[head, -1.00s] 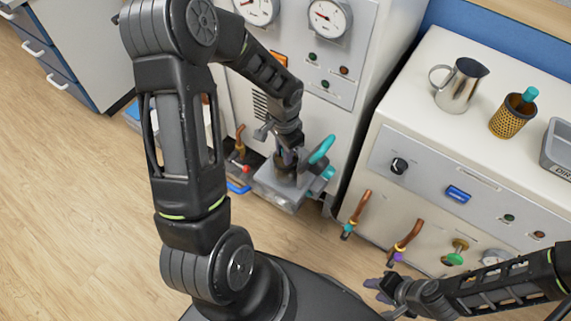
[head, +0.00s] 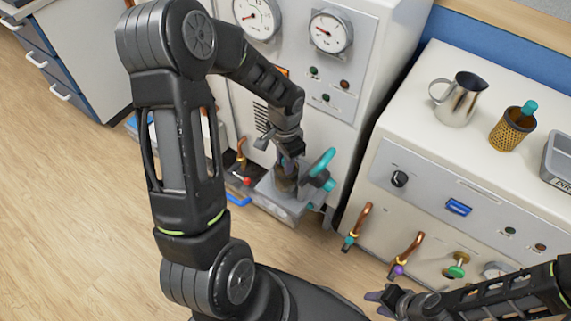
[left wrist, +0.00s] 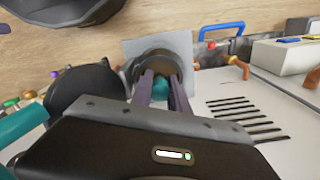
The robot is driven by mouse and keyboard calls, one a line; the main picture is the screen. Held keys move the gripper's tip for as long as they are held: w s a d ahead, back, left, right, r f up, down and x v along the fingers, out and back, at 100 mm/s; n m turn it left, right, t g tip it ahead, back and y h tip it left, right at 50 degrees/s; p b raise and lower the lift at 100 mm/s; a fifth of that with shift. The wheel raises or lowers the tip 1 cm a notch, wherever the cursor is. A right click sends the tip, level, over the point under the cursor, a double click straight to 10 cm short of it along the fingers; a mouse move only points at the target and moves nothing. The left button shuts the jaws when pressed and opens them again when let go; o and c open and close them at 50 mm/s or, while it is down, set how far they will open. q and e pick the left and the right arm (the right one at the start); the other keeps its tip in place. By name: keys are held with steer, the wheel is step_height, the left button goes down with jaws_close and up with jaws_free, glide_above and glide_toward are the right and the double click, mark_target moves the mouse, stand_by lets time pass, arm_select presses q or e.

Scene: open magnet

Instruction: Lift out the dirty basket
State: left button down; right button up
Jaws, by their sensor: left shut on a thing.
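My left gripper (head: 287,157) points down over a grey housing (head: 283,207) low on the front of the left machine. It is shut on a brownish round basket (head: 285,180) at the housing's mouth. A teal handle (head: 321,162) stands tilted to its right. In the left wrist view the two purple fingers (left wrist: 161,86) close on something teal inside the dark basket rim (left wrist: 152,62); a grey plate (left wrist: 178,45) is behind. The basket's lower part is hidden. My right gripper (head: 378,303) is at the lower right, away from the housing; its finger gap is unclear.
On the right cabinet (head: 465,165) stand a metal jug (head: 460,99), a brass mesh basket (head: 511,132) with a teal top and a grey labelled tray (head: 560,158). Copper pipes (head: 362,222) stick out of the cabinet's front. The wooden floor (head: 80,210) at left is clear.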

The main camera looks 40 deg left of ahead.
arm_select(q)
step_height(320, 180, up, 16)
steer(key=p, duration=0.3)
steer(key=shift+r, duration=0.25)
stand_by(0.3)
